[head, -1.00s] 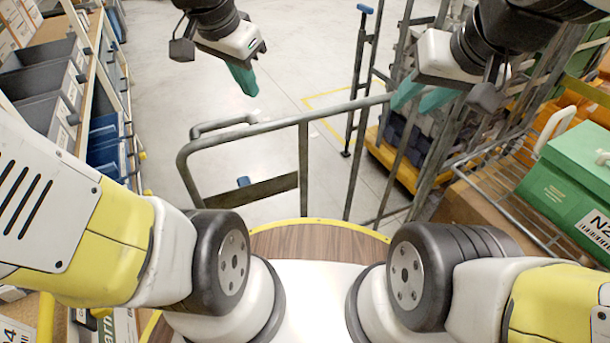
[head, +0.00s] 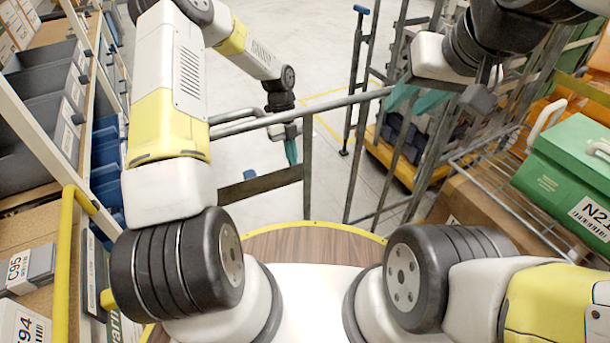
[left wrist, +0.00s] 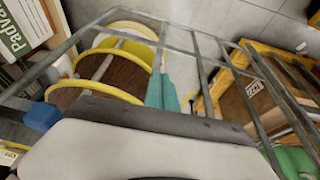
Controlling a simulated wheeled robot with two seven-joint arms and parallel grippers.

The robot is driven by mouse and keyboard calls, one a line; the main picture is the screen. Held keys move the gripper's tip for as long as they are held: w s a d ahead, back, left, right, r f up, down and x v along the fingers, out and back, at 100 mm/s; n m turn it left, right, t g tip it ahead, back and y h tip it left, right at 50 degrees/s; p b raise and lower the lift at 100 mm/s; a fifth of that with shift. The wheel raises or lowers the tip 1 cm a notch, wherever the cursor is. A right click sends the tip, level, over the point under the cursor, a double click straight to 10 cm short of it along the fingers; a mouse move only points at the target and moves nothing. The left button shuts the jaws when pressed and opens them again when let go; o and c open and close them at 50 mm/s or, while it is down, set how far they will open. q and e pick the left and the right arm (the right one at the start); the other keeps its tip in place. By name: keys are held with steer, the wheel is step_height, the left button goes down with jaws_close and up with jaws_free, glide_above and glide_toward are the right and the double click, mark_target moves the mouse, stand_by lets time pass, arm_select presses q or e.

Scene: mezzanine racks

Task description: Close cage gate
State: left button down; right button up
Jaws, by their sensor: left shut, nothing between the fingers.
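The gate (head: 345,103) is a grey tube frame with a dark lower plate (head: 262,186). It stands across the space before my base, its rounded end at left. Its bars also cross the left wrist view (left wrist: 95,30). My left gripper (head: 291,152) is shut and empty. It hangs just beyond the top rail, left of an upright bar, its teal fingers pointing down; they also show in the left wrist view (left wrist: 162,92). Contact with the gate cannot be told. My right gripper (head: 420,98) is open and empty, above the bars at right.
Shelves with grey bins (head: 45,120) and blue bins line the left side. At right are a yellow-based trolley (head: 400,168), a wire shelf and a green box (head: 570,165). A blue-topped post (head: 361,10) stands behind the gate.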

mark_target(304, 200)
arm_select(q)
steer(key=shift+m, duration=0.3)
steer(key=shift+s+d+f, duration=0.65)
steer(key=shift+s+f, duration=0.55)
steer(key=shift+f, duration=0.5)
steer(key=shift+s+d+f, duration=0.6)
steer(key=shift+s+f, duration=0.55)
steer(key=shift+f, duration=0.6)
steer(key=shift+s+d+f, duration=0.65)
steer(key=shift+s+f, duration=0.55)
steer(key=shift+f, duration=0.5)
